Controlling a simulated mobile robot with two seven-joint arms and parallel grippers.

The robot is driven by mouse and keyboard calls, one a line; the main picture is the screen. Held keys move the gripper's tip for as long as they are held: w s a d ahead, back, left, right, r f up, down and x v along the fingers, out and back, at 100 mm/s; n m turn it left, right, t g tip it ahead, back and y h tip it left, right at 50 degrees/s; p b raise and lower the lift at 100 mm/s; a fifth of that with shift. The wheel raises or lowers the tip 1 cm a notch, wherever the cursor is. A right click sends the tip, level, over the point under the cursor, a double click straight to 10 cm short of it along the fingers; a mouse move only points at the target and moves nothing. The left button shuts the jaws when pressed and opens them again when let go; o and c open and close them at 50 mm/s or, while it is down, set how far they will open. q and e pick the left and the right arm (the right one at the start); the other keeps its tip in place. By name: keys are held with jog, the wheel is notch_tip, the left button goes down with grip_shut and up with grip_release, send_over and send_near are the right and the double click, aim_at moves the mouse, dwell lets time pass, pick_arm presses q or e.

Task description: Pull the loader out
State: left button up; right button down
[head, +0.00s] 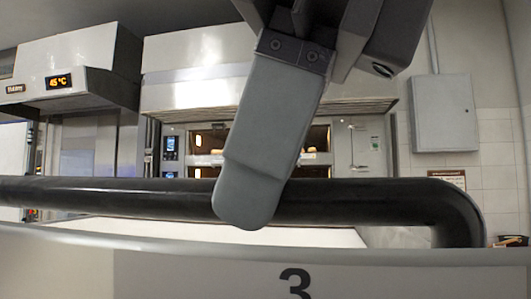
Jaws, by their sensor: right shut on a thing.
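The loader's front panel (180,275) spans the bottom of the head view, light grey with a black number 3. Its thick black handle bar (110,192) runs across the view and bends down at the right end. A pale flat surface (200,230) shows behind the bar. My right gripper (248,205) comes down from the top and is shut on the bar near the middle. One grey finger lies in front of the bar; the other finger is hidden. My left gripper is not in view.
A deck oven (345,150) stands behind the loader, with lit chambers and bread partly hidden by my finger. Hoods hang above; the left one (85,50) has an orange 45 °C display. A grey wall box (443,113) hangs on the tiled wall at right.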

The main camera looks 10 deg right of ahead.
jog(key=shift+s+a, duration=0.1)
jog(key=shift+s, duration=0.05)
jog(key=c, duration=1)
grip_release()
jog(key=shift+o, duration=0.4)
jog(key=shift+s, duration=0.15)
jog(key=shift+r, duration=0.1)
jog(key=p+v, duration=0.1)
jog(key=v, duration=0.6)
